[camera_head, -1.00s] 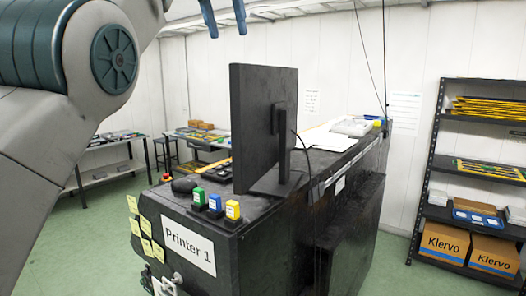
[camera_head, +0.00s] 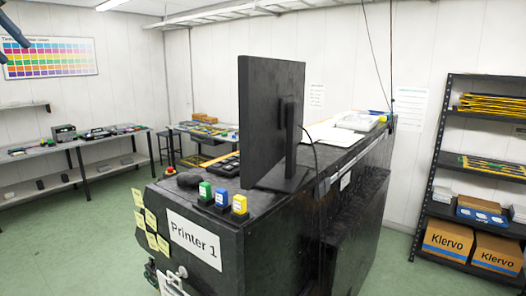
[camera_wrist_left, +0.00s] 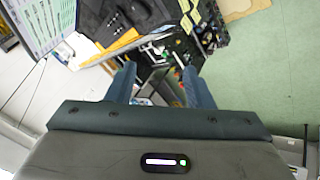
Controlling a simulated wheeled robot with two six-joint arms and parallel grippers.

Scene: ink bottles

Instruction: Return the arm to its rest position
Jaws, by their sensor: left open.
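My left gripper (camera_head: 8,28) shows only in part at the top left corner of the head view, high up in front of the wall chart. In the left wrist view its two blue fingers (camera_wrist_left: 158,82) stand apart with nothing held between them. Three small ink bottles, green (camera_head: 205,190), blue (camera_head: 222,197) and yellow (camera_head: 240,204), stand upright in a row on the front edge of the black printer (camera_head: 270,250) labelled "Printer 1". The left gripper is well away from them. My right gripper is not in view.
A black monitor (camera_head: 270,120) stands on the printer behind the bottles. A shelf rack (camera_head: 433,180) with boxes stands at the right. A long table (camera_head: 70,143) runs along the left wall. The green floor (camera_head: 80,230) at the left is clear.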

